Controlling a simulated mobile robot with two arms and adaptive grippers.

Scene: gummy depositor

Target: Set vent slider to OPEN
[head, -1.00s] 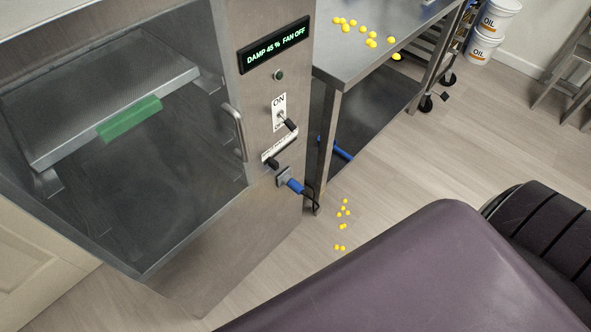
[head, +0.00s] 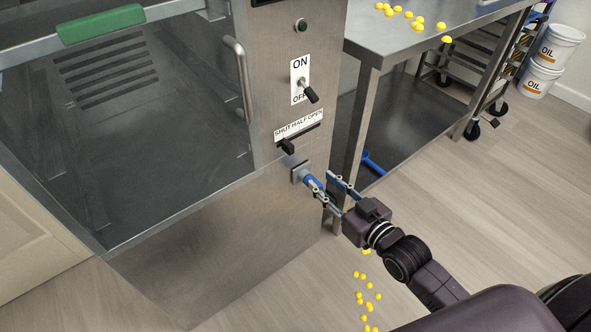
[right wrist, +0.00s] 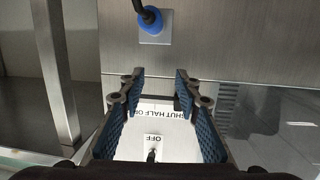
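The vent slider's black knob (head: 287,146) sits at the left end of its slot, under the SHUT end of the SHUT-HALF-OPEN label (head: 299,123) on the steel cabinet front. My right gripper (head: 328,186) is open and empty, below and right of the knob, beside the blue plug (head: 313,181) in the head view. In the right wrist view the label (right wrist: 158,112) appears upside down between the open fingers (right wrist: 160,78); I cannot make out the knob there. My left gripper is not in view.
The ON/OFF switch (head: 309,94) sticks out above the slider, its lever down toward OFF. The blue plug (right wrist: 151,22) and its cable stick out below the slider. A door handle (head: 239,78) is at left, a steel table (head: 375,45) at right. Yellow gummies (head: 365,297) lie on the floor.

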